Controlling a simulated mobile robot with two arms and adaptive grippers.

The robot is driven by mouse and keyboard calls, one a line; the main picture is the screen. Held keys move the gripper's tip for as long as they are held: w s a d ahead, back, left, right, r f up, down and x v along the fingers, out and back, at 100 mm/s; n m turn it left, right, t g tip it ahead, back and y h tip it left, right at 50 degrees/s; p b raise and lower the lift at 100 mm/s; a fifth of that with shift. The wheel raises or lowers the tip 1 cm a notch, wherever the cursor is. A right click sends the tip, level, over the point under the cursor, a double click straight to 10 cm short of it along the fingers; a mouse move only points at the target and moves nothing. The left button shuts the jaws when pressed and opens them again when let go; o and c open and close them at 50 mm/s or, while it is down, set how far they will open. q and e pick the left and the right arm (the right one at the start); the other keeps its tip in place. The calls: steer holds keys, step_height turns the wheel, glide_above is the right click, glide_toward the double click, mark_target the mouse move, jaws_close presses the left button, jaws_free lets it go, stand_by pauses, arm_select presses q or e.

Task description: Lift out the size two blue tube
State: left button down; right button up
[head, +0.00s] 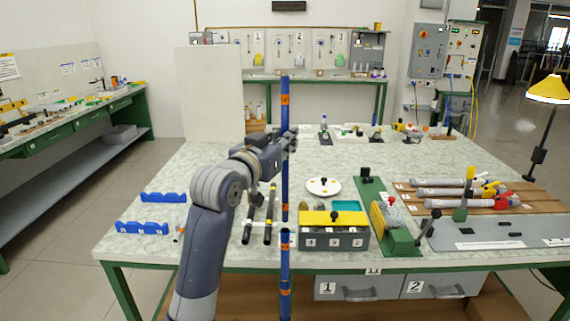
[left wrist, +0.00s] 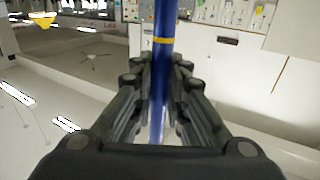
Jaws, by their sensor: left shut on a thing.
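A long blue tube (head: 285,180) with orange bands stands upright above the table in the head view. My left gripper (head: 286,143) is shut on its upper middle part. In the left wrist view my left gripper (left wrist: 160,95) has its dark fingers on both sides of the blue tube (left wrist: 163,28), which shows a yellow band. A second blue length (head: 285,262) with orange bands shows directly below, past a small gap, at the table's front edge. I cannot tell the tube's size mark. My right gripper is not in view.
A grey box with a yellow top (head: 333,218) stands right of the tube. Two dark rods (head: 260,220) lie to its left, with blue notched blocks (head: 142,229) farther left. A green fixture (head: 397,236) and capped tubes on a wooden board (head: 520,190) are at right.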

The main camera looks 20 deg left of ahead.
mark_target(283, 109)
arm_select(q)
step_height(283, 109, up, 7)
steer(key=shift+f+p, duration=0.1)
steer(key=shift+p, duration=0.3)
